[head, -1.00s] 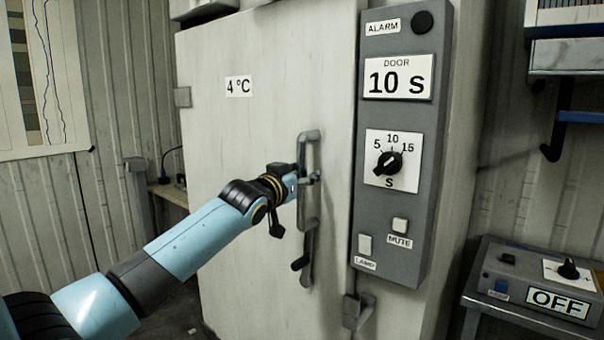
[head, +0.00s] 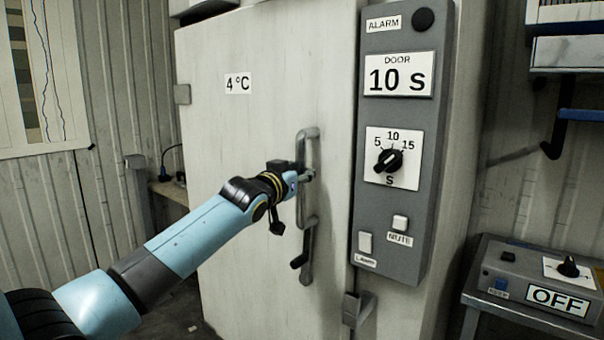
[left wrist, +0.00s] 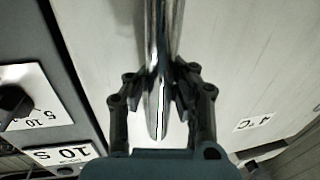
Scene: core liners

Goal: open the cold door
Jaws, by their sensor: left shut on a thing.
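The cold door (head: 250,130) is a pale grey panel with a "4 °C" label, and it stands closed in its frame. A vertical metal bar handle (head: 310,145) is near its right edge, with a dark lever latch (head: 306,255) below it. My left gripper (head: 305,176) is at the handle. In the left wrist view the fingers of the left gripper (left wrist: 162,95) are on both sides of the shiny handle bar (left wrist: 165,40), shut on it. The right gripper is in neither view.
A grey control panel (head: 402,220) right of the door carries a "DOOR 10 S" display (head: 398,76), a dial (head: 389,161) and buttons. A box marked "OFF" (head: 530,285) sits at the lower right. A hinge (head: 182,94) is on the door's left edge.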

